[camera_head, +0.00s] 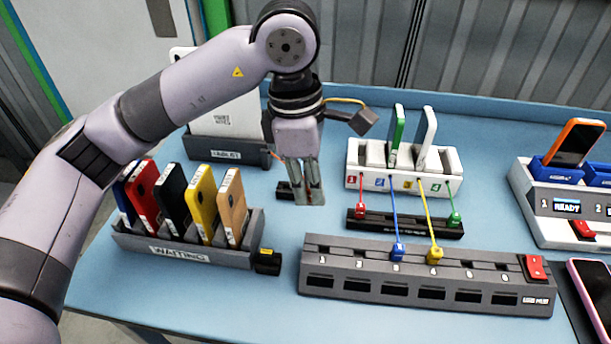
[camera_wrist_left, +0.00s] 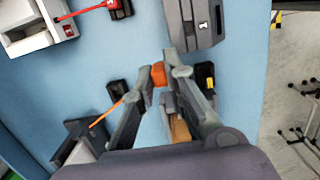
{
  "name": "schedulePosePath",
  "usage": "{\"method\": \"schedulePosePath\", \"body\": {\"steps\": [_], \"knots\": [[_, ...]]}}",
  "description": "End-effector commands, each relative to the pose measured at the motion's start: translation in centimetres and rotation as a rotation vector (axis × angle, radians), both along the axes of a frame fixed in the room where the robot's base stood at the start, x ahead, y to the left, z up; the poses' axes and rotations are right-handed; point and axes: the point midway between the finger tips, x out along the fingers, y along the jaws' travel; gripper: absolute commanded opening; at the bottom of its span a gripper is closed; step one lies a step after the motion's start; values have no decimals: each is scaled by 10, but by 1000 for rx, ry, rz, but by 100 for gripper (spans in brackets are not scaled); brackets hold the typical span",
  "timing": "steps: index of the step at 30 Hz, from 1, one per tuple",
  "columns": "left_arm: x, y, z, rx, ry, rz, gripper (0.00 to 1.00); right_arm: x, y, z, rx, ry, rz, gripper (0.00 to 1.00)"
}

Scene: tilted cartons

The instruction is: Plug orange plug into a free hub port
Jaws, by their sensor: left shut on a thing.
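My left gripper (camera_head: 311,203) hangs over the blue table between the waiting rack and the charging stand. In the left wrist view its fingertips (camera_wrist_left: 166,72) are closed on the orange plug (camera_wrist_left: 158,74). In the head view the fingers mostly hide the plug. A thin orange cable (camera_wrist_left: 107,113) shows at left in the wrist view. The dark grey hub (camera_head: 427,280) lies to the right of the gripper. A blue plug (camera_head: 398,253) and a yellow plug (camera_head: 434,256) sit in its row of ports; other ports look empty. A red switch (camera_head: 536,268) is at its right end. My right gripper is out of view.
The waiting rack (camera_head: 185,250) holds several phones. A white charging stand (camera_head: 404,182) has cables running from it. A dark strip (camera_head: 405,224) in front carries red and green plugs. A small dark block (camera_head: 284,190) stands behind the fingers. A ready station (camera_head: 580,205) stands at right.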

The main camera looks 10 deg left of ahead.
Motion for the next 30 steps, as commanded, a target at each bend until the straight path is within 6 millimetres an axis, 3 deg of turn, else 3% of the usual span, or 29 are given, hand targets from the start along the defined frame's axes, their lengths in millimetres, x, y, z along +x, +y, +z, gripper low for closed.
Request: {"method": "schedulePosePath", "body": {"steps": [30], "knots": [[-47, -28, 0, 0, 1, -1, 0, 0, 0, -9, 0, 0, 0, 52]]}}
